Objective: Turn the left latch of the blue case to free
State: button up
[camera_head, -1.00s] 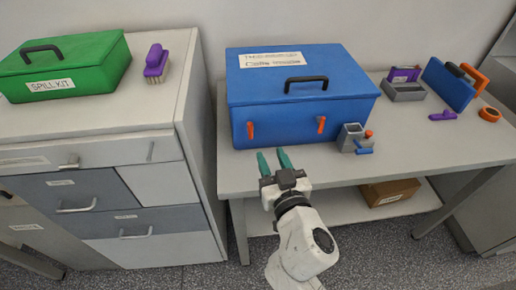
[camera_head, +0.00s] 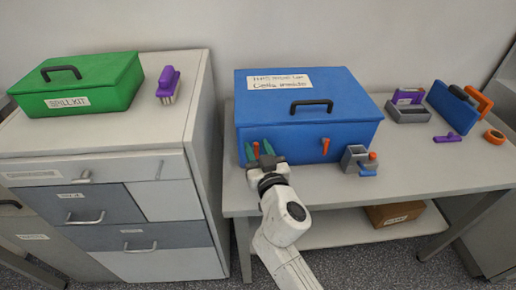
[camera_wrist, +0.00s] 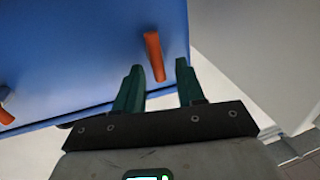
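The blue case (camera_head: 345,100) stands shut on the grey bench, with a black handle on its lid. Its left latch (camera_head: 256,150) is an orange bar on the front face, close to upright. It also shows in the wrist view (camera_wrist: 155,57), slightly tilted. The right latch (camera_head: 326,147) is a similar orange bar, near upright; part of it shows at the left edge of the wrist view. My gripper (camera_head: 258,150) is open, its two green fingers pointing at the case front. In the wrist view the left latch lies between the fingertips (camera_wrist: 160,72); I cannot tell whether they touch it.
A grey holder (camera_head: 355,158) with a blue and an orange part stands before the case's right end. The green spill kit (camera_head: 90,90) and a purple brush (camera_head: 168,84) are on the left cabinet.

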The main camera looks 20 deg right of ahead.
grip_shut()
dwell(0.4)
jog(key=shift+a+n, duration=0.1)
jog(key=shift+n, duration=0.2)
jog(key=shift+w+a+r+n+g+p, duration=0.1)
jog(key=shift+a+n+g+p, duration=0.05)
jog(key=shift+n+p, duration=0.35)
jog(key=shift+w+a+n+g+p, duration=0.15)
jog(key=shift+n+p, duration=0.2)
jog(key=shift+n, duration=0.25)
jog(key=n+h+p, duration=0.1)
jog(key=n, duration=0.3)
jog(key=a+f+n+g+p, duration=0.1)
jog(key=n, duration=0.3)
jog(key=f+n+g+h+p, duration=0.1)
jog(key=n, duration=0.4)
jog(key=shift+w+a+f+h, duration=0.1)
jog(key=shift+a+f+h, duration=0.05)
jog(key=shift+a+h, duration=0.2)
jog(key=shift+d, duration=0.15)
